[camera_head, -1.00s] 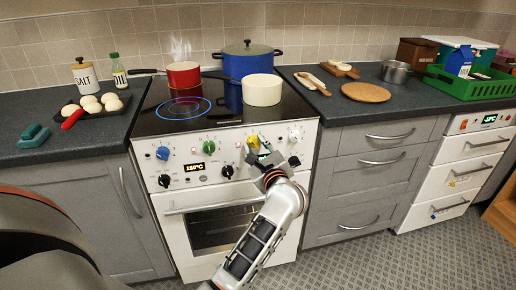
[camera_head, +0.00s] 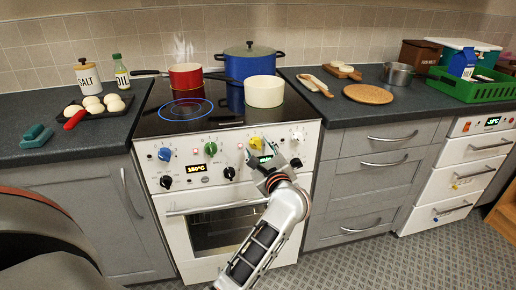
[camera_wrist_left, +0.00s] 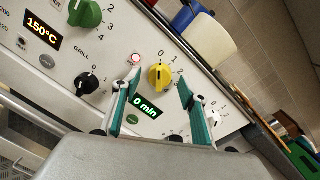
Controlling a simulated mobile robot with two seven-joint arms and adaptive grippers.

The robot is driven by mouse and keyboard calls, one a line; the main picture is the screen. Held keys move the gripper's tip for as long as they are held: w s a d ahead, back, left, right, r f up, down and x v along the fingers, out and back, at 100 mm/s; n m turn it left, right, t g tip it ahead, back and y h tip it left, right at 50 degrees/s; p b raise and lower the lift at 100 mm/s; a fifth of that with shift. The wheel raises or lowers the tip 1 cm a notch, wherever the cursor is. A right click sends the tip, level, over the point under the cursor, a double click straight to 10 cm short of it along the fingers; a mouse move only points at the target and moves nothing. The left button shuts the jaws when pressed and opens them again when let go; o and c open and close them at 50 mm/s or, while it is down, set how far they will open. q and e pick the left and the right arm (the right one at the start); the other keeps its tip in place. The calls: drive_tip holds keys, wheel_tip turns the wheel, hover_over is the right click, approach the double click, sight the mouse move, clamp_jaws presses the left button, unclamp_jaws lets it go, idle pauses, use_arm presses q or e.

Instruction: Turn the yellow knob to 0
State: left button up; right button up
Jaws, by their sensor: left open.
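The yellow knob (camera_head: 256,143) is on the white stove's front panel, right of the green knob. In the left wrist view the yellow knob (camera_wrist_left: 159,77) shows between and beyond the two fingers, with printed numbers around it. I cannot tell exactly which number it points to. My left gripper (camera_head: 260,156) is open and empty in front of the panel, just below the knob. Its green-padded fingers stand on either side of the knob in the wrist view, apart from it as far as I can see. My right gripper is not in view.
The panel also holds a green knob (camera_head: 210,149), a blue knob (camera_head: 165,154), a white knob (camera_head: 297,136) and black knobs. A "0 min" display (camera_wrist_left: 147,106) sits below the yellow knob. A cream pot (camera_head: 264,92) and a red pan (camera_head: 186,77) stand on the hob.

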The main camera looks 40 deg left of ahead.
use_arm(q)
drive_tip(key=v, duration=0.6)
drive_tip(key=shift+s+d, duration=0.3)
